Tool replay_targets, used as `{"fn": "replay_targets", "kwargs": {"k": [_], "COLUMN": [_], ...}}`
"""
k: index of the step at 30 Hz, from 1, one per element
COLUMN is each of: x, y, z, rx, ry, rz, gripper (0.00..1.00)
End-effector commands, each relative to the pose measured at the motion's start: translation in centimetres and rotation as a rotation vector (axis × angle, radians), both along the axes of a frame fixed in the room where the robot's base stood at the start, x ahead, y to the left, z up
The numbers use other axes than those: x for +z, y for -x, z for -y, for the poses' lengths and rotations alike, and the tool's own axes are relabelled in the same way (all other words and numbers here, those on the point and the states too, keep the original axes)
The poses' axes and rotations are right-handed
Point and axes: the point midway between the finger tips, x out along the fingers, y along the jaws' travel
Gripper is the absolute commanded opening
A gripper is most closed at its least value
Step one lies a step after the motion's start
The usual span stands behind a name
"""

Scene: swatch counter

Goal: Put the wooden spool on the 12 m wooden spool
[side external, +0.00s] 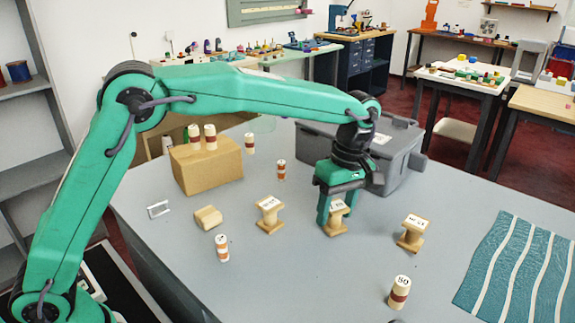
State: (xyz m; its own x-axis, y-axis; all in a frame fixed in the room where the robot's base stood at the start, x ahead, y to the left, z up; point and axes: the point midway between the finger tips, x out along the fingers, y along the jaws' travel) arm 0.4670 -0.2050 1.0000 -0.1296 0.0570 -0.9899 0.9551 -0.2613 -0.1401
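Three pale wooden spools stand upright in a row on the grey counter, each with a white label on top. The left spool (269,215) and the right spool (411,234) stand clear of my gripper. The middle spool (338,223) is under my gripper (338,208), which points down with its green fingers at the spool's upper part. The spool's foot appears to rest on the counter. I cannot tell whether the fingers grip it. The labels are too small to read surely, so I cannot tell which is the 12 m spool.
A wooden piece (208,218) lies on the left. Banded cylinders stand at the front left (222,248), front right (399,293) and behind (281,170). A cardboard box (206,166) bears two more. A grey bin (400,165) stands behind my gripper; teal striped cloth (525,275) lies right.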

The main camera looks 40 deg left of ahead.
Motion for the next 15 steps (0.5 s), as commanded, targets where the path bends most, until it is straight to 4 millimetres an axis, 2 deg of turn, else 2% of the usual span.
{"fn": "replay_targets", "kwargs": {"k": [1, 5, 7, 8, 15], "x": [0.01, 0.01, 0.01, 0.01, 0.11], "y": [0.0, 0.0, 0.0, 0.0, 0.0], "z": [0.0, 0.0, 0.0, 0.0, 0.0], "rx": [0.0, 0.0, 0.0, 0.0, 0.0], "ry": [0.0, 0.0, 0.0, 0.0, 0.0], "rz": [0.0, 0.0, 0.0, 0.0, 0.0], "gripper": [0.4, 0.15, 0.15, 0.12, 0.12]}}
